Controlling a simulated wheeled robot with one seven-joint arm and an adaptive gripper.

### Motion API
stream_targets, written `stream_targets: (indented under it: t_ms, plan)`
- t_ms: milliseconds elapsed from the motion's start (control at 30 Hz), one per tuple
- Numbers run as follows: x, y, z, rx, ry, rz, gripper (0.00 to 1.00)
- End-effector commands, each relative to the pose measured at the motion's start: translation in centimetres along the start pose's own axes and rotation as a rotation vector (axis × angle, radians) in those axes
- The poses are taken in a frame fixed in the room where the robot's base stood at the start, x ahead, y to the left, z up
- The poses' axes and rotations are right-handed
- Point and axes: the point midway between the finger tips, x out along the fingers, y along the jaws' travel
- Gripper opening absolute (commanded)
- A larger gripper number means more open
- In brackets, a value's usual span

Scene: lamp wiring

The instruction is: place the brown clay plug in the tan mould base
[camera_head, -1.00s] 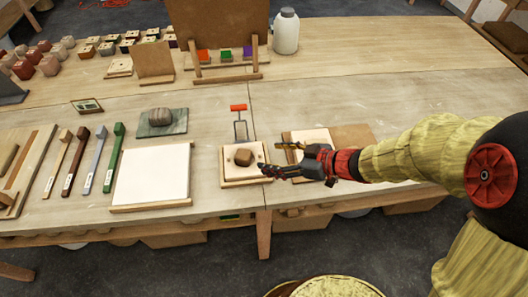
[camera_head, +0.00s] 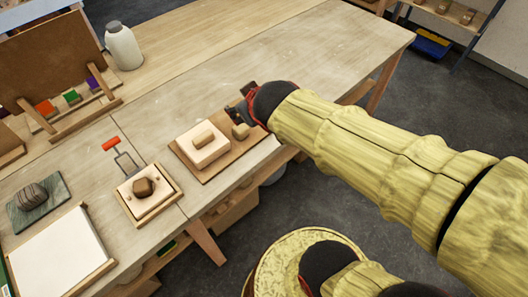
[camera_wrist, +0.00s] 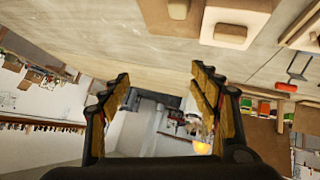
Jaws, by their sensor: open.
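The brown clay plug (camera_head: 143,187) sits on the middle of the tan mould base (camera_head: 164,207), a square wooden tray with small pegs, in the head view. The plug looks slightly tilted; I cannot tell how deep it sits. My gripper (camera_head: 243,108) is up and to the right of the base, well apart from it, with its fingers partly hidden behind my wrist. In the wrist view my gripper (camera_wrist: 160,80) is open, with nothing between its fingers.
A pale block with a tan knob (camera_head: 204,138) stands on a brown board (camera_head: 218,164) right of the base. A small tan block (camera_head: 240,130) is at the board's right end, near my gripper. A red-handled tool (camera_head: 112,143) lies behind the base. The bench's far right is clear.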

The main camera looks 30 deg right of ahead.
Motion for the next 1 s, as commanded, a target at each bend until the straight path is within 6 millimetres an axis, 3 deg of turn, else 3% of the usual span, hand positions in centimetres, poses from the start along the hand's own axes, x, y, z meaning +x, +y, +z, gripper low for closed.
stream_targets:
  t_ms: [33, 200, 367, 1000]
  plan:
    - [-2.2, 0.2, 1.4, 0.054, -0.046, 0.001, 0.62]
    - [-8.1, -2.3, 6.8, 0.188, -0.220, -0.086, 0.62]
    - [-11.3, -4.8, 9.3, 0.234, -0.303, -0.173, 0.62]
    - [-12.0, -5.4, 9.9, 0.243, -0.324, -0.195, 0.62]
